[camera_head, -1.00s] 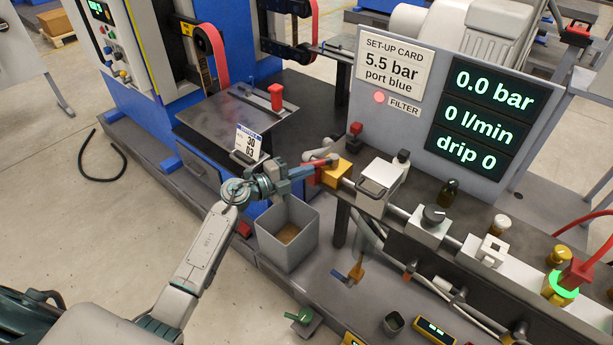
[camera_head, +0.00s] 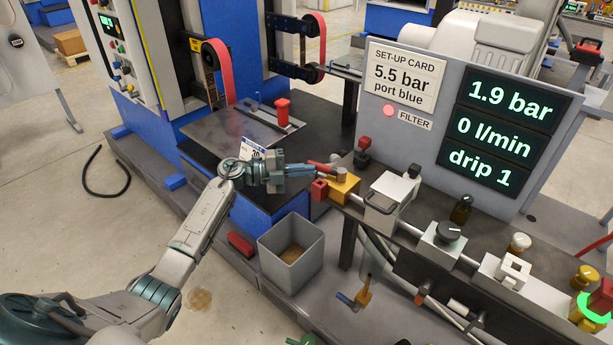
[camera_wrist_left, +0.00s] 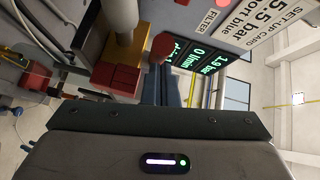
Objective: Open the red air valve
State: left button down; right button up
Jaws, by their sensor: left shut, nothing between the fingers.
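The red air valve has a red lever (camera_head: 322,167) on a yellow body (camera_head: 343,187) at the left end of the air line, with a red block (camera_head: 319,189) on the body's left side. My left gripper (camera_head: 310,170) is shut and empty, its fingertips beside the lever's left end. I cannot tell whether they touch it. In the left wrist view the shut fingers (camera_wrist_left: 170,88) point toward the display panel, with a red block (camera_wrist_left: 116,80) and the yellow body (camera_wrist_left: 120,50) close at their left. The display panel (camera_head: 505,130) reads 1.9 bar, 0 l/min, drip 1. My right gripper is out of view.
A set-up card (camera_head: 402,76) reads 5.5 bar, port blue. A grey bin (camera_head: 291,255) stands below the valve. A grey regulator with a dark knob (camera_head: 443,238) and a green-lit ring (camera_head: 594,307) lie farther right along the line. A red knob (camera_head: 283,110) stands on the machine table.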

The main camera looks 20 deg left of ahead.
pick_arm(q)
jog(key=shift+w+a, duration=0.1)
jog(key=shift+w, duration=0.25)
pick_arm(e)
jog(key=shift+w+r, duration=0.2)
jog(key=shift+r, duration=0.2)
